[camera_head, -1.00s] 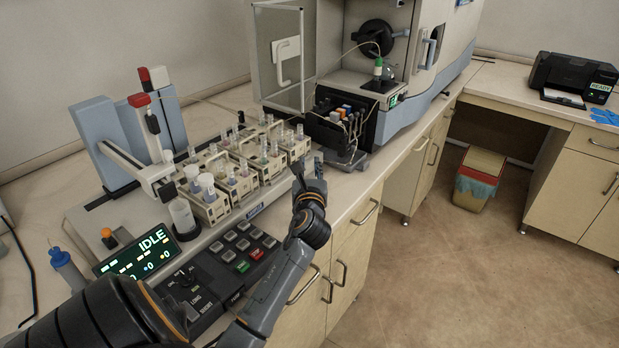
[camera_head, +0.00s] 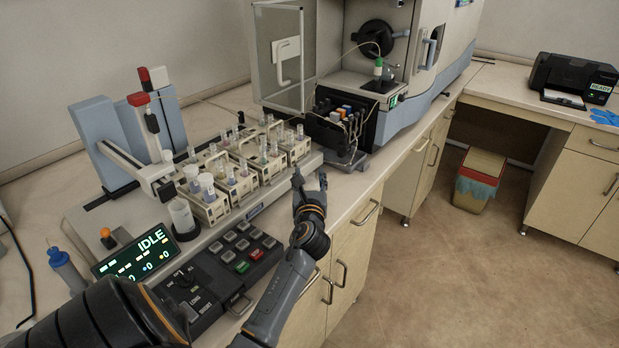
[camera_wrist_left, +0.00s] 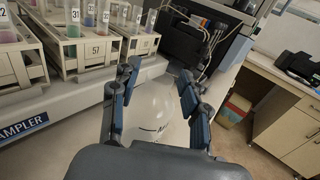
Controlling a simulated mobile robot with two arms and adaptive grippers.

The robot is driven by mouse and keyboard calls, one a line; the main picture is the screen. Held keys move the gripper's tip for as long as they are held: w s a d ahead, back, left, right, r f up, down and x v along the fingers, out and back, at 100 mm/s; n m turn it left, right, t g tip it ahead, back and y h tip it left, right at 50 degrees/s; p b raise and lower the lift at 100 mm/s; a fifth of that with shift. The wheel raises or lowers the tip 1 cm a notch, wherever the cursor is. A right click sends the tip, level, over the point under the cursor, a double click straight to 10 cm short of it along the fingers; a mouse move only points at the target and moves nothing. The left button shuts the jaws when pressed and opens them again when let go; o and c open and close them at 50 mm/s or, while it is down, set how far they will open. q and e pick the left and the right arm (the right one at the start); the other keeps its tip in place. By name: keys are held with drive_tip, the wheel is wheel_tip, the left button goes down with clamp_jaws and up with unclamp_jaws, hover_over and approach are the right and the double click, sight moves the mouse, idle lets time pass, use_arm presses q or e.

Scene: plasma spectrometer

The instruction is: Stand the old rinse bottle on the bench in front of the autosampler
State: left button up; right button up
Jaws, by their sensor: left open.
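In the left wrist view a white, rounded bottle (camera_wrist_left: 152,112) with dark lettering is between the spread fingers of my left gripper (camera_wrist_left: 158,92). I cannot tell whether it is touching a finger. A translucent white container (camera_head: 181,214) stands in a dark holder at the autosampler's left part. My right gripper is not in view.
Racks of tubes (camera_head: 245,168) stand on the autosampler just behind the gripper. A keypad (camera_head: 235,255) and an IDLE display (camera_head: 140,258) are to the left. The pump block (camera_head: 340,120) and the spectrometer (camera_head: 400,70) are behind right. The bench edge drops to drawers (camera_head: 350,240).

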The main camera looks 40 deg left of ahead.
use_arm(q)
drive_tip(key=shift+r, duration=0.15)
drive_tip(key=b+v, duration=0.1)
drive_tip(key=v, duration=1.1)
